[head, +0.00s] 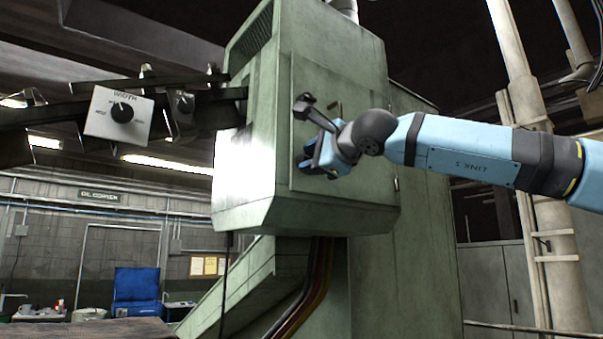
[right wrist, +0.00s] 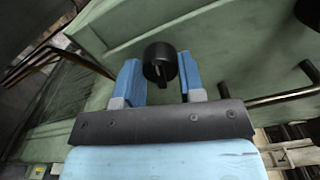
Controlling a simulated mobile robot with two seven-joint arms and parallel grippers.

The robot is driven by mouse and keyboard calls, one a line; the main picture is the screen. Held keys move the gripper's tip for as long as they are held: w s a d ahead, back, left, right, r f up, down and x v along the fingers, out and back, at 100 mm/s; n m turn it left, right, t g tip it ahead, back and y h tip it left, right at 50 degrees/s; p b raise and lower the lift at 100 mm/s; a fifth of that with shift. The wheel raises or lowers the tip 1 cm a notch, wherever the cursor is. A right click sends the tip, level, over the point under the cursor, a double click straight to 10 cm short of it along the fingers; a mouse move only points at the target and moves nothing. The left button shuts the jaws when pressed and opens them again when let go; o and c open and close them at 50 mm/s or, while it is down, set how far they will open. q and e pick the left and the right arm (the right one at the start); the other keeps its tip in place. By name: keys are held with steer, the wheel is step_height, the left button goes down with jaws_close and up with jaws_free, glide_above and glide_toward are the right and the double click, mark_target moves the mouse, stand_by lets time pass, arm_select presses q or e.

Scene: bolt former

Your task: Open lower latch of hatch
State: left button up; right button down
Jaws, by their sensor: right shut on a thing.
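The hatch (head: 314,78) is a flat green panel on the side of the green machine housing, and it looks closed. The lower latch (right wrist: 159,62) is a round black knob with a raised grip, in the upper middle of the right wrist view. My right gripper (right wrist: 159,83) has its two blue fingers on either side of the latch and is shut on it. In the head view my right gripper (head: 311,157) is against the lower part of the hatch and hides the latch. My left gripper is not in view.
A dark bar handle (right wrist: 280,97) stands out from the green surface right of the fingers. A grey box with a WIDTH knob (head: 119,113) hangs at the left. A pale vertical pipe (head: 545,220) stands behind my right arm.

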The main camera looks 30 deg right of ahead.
steer(key=m+b, duration=0.7)
steer(key=m, duration=0.1)
stand_by(0.5)
steer(key=c, duration=0.5)
jaws_free()
steer(key=s+b, duration=0.1)
steer(key=s, duration=0.4)
steer(key=s+b, duration=0.1)
steer(key=s, duration=0.2)
steer(key=shift+d+f+b, duration=0.1)
steer(key=shift+d+b, duration=0.25)
